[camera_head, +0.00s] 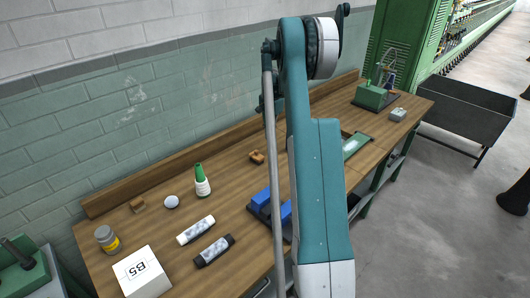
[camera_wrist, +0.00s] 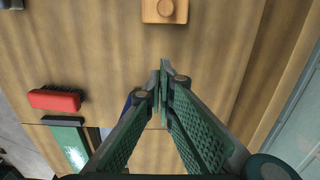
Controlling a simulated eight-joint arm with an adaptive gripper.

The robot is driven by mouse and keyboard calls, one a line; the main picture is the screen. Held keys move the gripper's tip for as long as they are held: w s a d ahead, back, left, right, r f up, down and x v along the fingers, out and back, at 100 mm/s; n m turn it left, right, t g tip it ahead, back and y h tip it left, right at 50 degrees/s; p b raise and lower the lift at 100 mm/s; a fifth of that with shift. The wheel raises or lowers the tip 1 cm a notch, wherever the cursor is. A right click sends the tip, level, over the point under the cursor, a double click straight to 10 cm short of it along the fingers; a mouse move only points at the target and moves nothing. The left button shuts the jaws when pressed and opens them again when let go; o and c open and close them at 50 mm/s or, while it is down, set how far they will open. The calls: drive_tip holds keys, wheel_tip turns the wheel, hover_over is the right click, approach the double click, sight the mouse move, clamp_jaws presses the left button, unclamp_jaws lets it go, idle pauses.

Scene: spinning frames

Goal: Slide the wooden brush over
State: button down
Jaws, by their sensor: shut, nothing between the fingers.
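A small wooden block with a round knob (camera_wrist: 165,11) lies at the top edge of the wrist view, partly cut off. It looks like the small brown wooden piece (camera_head: 257,157) left of my arm in the head view. I cannot see bristles on it. Another small wooden piece (camera_head: 137,205) lies near the back board at the far left. My gripper (camera_wrist: 166,67) is shut and empty over the bench, its tips pointing toward the knobbed block and apart from it in the picture. In the head view my arm hides the gripper.
A red brush with dark bristles (camera_wrist: 56,100) lies beside a green plate (camera_wrist: 72,145). On the wooden bench (camera_head: 150,237) stand a green-capped bottle (camera_head: 202,184), a jar (camera_head: 107,239), a white B5 box (camera_head: 142,274) and a blue object (camera_head: 260,199). The back board (camera_head: 180,169) borders the bench.

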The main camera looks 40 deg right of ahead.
sight(235, 176)
drive_tip(key=shift+f, duration=0.1)
idle(0.3)
wheel_tip(235, 176, down, 10)
drive_tip(key=shift+r, duration=0.25)
drive_tip(key=shift+a+f, duration=0.2)
drive_tip(key=shift+a, duration=0.15)
drive_tip(key=shift+a+r, duration=0.15)
drive_tip(key=shift+a, duration=1.5)
drive_tip(key=shift+a, duration=0.65)
drive_tip(key=a+b, duration=0.4)
drive_tip(key=a, duration=1.5)
drive_tip(key=shift+a+b, duration=0.1)
drive_tip(key=shift+b, duration=0.25)
